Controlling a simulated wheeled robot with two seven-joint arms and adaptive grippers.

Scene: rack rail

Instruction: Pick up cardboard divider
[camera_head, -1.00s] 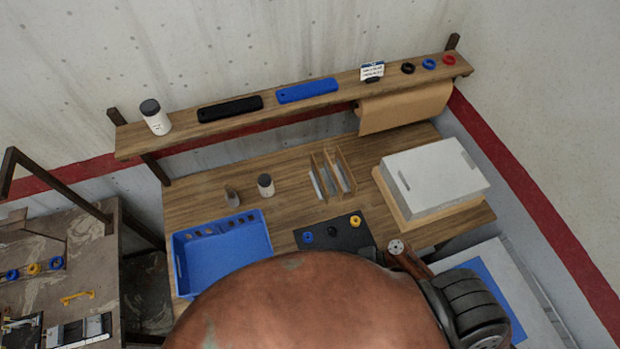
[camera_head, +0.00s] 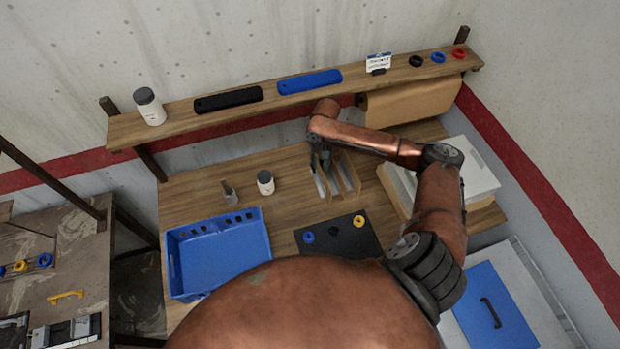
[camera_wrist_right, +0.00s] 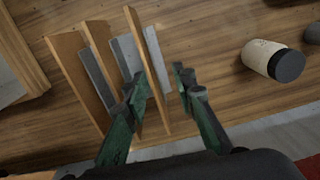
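Several upright brown cardboard dividers (camera_head: 349,167) stand side by side on the wooden table, with thin grey sheets between them. My right gripper (camera_head: 322,160) is low over the leftmost of them in the head view. In the right wrist view my right gripper (camera_wrist_right: 159,82) is open. Its fingers are on either side of the rightmost cardboard divider (camera_wrist_right: 146,60), with a gap visible on the right finger's side. A grey sheet (camera_wrist_right: 156,58) stands just right of that divider. Contact with the left finger is unclear. My left gripper is not in view.
A white bottle (camera_head: 265,182) stands left of the dividers; it also shows in the wrist view (camera_wrist_right: 265,57). A blue tray (camera_head: 172,265), a black mat (camera_head: 340,243) with rings, and a white box (camera_head: 478,180) surround them. A shelf (camera_head: 185,120) runs behind.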

